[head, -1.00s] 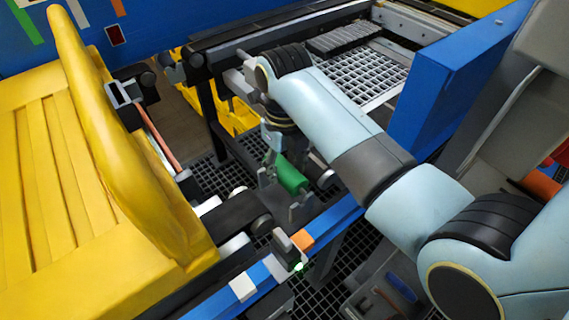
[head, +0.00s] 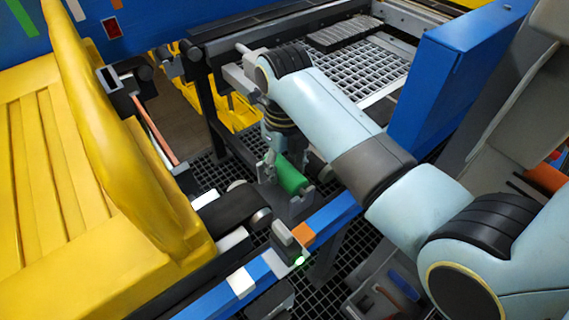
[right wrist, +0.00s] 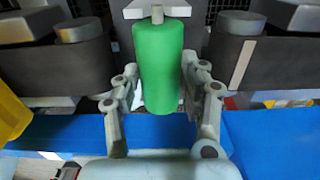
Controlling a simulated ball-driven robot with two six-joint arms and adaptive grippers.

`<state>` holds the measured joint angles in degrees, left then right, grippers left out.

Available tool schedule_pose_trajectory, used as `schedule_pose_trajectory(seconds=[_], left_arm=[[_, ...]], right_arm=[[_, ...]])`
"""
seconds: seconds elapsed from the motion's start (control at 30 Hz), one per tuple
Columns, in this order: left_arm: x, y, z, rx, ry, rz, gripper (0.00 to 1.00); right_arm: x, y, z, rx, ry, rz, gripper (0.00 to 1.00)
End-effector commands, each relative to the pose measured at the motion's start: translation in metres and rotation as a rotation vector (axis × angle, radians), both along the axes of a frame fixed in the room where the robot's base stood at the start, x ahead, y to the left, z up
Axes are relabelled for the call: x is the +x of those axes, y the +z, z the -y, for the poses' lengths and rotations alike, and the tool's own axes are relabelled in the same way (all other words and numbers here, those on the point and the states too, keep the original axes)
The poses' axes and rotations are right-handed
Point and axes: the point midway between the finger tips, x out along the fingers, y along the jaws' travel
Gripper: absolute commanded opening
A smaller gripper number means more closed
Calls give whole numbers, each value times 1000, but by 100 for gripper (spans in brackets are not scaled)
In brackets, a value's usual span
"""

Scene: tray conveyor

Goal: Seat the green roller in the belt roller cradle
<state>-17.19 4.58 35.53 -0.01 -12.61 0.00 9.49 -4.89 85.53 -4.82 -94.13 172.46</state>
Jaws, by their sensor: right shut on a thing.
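The green roller (head: 291,177) is in my right gripper (head: 272,162) in the head view, above the grey cradle (head: 300,207) between the belts. The roller's lower end is close to the cradle's near upright; I cannot tell whether its axle rests in the slots. In the right wrist view the roller (right wrist: 158,65) lies between the two fingers of the right gripper (right wrist: 157,95), which are shut on it. A pale axle stub sticks out at its far end, in front of a light grey bracket (right wrist: 135,9). My left gripper is not in view.
A dark belt end (head: 232,210) lies left of the cradle. A blue rail (head: 335,212) with an orange block (head: 303,233) and a sensor with a green light runs in front. A yellow guard (head: 120,150) stands left, a blue panel (head: 445,80) right.

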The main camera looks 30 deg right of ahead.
Motion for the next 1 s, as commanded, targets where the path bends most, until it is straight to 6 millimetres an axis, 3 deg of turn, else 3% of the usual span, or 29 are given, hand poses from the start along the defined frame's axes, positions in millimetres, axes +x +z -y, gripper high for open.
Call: schedule_pose_trajectory(seconds=[0.97,1.0], left_arm=[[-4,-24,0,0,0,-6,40],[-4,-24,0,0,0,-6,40]], right_arm=[[1,-25,0,0,0,2,0],[1,-25,0,0,0,2,44]])
